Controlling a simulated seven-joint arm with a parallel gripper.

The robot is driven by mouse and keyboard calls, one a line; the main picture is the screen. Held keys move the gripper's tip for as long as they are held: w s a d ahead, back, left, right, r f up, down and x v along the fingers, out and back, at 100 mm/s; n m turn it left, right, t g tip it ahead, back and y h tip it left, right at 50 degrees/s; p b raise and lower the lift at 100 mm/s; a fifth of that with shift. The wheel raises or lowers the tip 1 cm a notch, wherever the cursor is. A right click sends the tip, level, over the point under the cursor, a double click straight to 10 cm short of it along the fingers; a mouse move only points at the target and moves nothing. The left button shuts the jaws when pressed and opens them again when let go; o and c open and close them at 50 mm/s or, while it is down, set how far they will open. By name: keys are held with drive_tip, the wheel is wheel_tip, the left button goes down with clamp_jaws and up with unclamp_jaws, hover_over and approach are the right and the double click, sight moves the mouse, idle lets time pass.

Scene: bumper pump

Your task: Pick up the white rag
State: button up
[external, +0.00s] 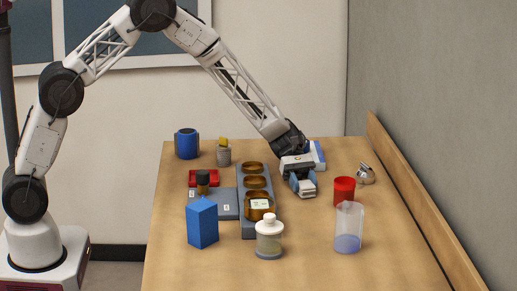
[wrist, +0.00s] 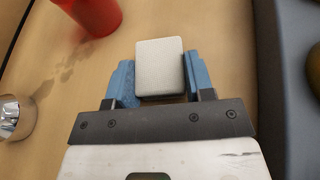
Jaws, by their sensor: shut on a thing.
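The white rag (wrist: 160,65) is a small pale block with rounded corners in the wrist view. It sits between the two blue fingers of my gripper (wrist: 161,82), which is shut on it. In the external view my gripper (external: 302,187) points down over the right-middle of the table, just right of the grey rack. I cannot tell whether the rag touches the table.
The grey rack (external: 248,222) with amber jars stands left of my gripper. A red cup (external: 344,190), a clear beaker (external: 348,228) and a shiny metal item (external: 365,175) stand right. A pump bottle (external: 269,240) and blue box (external: 202,223) stand in front. A blue-and-white item (external: 318,154) is behind.

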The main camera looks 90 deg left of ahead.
sight(304, 182)
drive_tip(key=shift+r, duration=4.9)
